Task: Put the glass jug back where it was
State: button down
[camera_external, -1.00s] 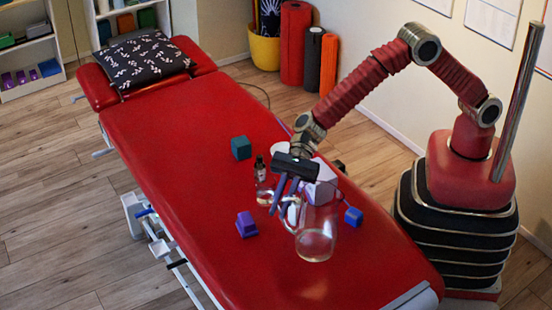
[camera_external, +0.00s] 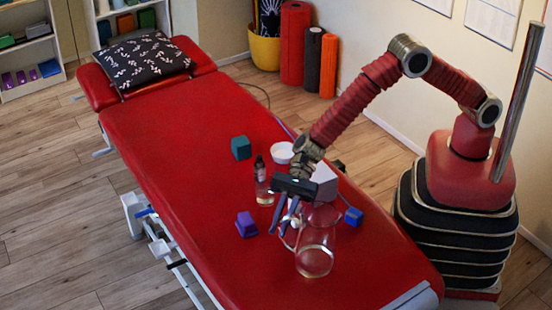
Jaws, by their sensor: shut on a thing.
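The clear glass jug (camera_external: 316,245) is over the near part of the red treatment table (camera_external: 190,130). My gripper (camera_external: 286,224) points down at the jug's left side, with its blue fingers shut on the jug's handle. The jug looks about upright. I cannot tell whether its base touches the table or hangs just above it. The fingers hide part of the handle.
Near the jug are a blue cube (camera_external: 353,216), a pale grey block (camera_external: 325,182), a purple block (camera_external: 246,225), a small bottle (camera_external: 263,185), a white bowl (camera_external: 283,153) and a teal cube (camera_external: 241,147). The table's near end is clear.

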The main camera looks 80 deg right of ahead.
jog(key=shift+f, duration=0.65)
jog(key=c, duration=1.8)
grip_release()
jog(key=shift+f, duration=0.1)
jog(key=shift+o, duration=0.2)
jog(key=shift+d, duration=0.1)
jog(key=v, duration=1.2)
